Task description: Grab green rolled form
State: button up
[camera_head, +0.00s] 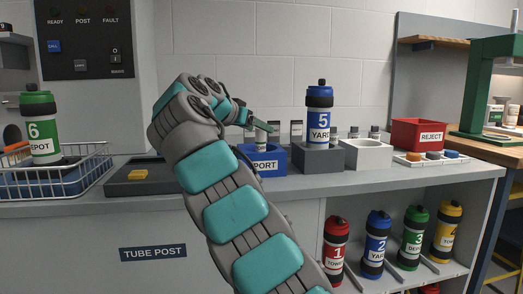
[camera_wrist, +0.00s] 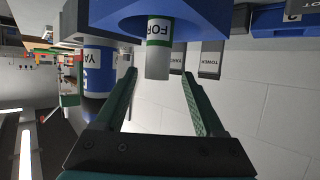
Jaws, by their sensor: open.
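The rolled form is a pale roll with a thin green band and lettering starting "FOR" in the wrist view (camera_wrist: 158,62). It stands in a blue holder (camera_wrist: 195,18), and that view is upside down. In the head view the roll (camera_head: 261,140) shows small behind my fingers, above the blue holder (camera_head: 274,160) lettered "PORT". My gripper (camera_wrist: 158,76) is open, with one green finger on each side of the roll's free end. I see gaps on both sides; how deep the roll sits between the fingers I cannot tell. My arm hides part of the holder.
Blue tube 5 (camera_head: 319,120) stands upright on a grey block just right of the holder. A white box (camera_head: 367,154) and red REJECT bin (camera_head: 418,134) lie farther right. A wire basket (camera_head: 85,170) with green tube 6 (camera_head: 42,130) is at left. Several tubes stand on the shelf below.

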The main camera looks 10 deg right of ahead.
jog(key=x, duration=0.5)
jog(key=shift+s+d+f, duration=0.15)
jog(key=shift+f, duration=0.1)
grip_shut()
dwell(0.4)
